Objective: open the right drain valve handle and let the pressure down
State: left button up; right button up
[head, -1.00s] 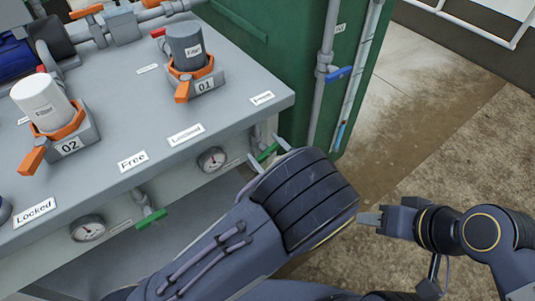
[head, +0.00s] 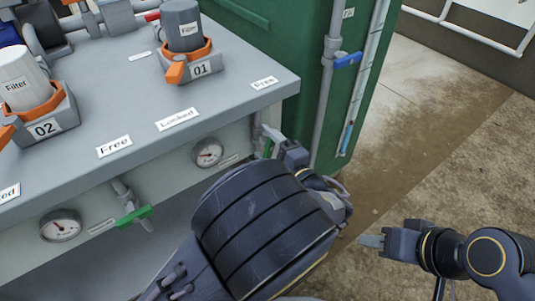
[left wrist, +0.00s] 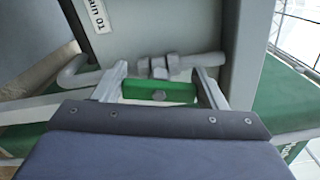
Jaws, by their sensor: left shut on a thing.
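The right drain valve handle is a green bar (left wrist: 158,92) under the bench's right end, below a "Drain 01" label (left wrist: 97,15). In the left wrist view it lies roughly in line with the grey pipe (left wrist: 195,62) behind it. My left gripper (left wrist: 161,80) has one finger at each end of the bar and is shut on it. In the head view only a sliver of this handle (head: 267,148) shows beside my left gripper (head: 282,145). The right gauge (head: 208,153) is left of it; its reading is too small to tell. My right gripper (head: 372,241) is away over the floor.
A second green handle (head: 134,216) and gauge (head: 60,226) are further left. Filters 01 (head: 183,27) and 02 (head: 22,82) with orange collars stand on the bench top (head: 235,95). A green cabinet (head: 285,55) with a blue-handled pipe (head: 347,60) stands behind. Floor at right is clear.

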pick_arm(q)
jog(key=shift+f+n+b, duration=0.2)
jog(key=shift+n+b, duration=1.4)
jog(key=o, duration=1)
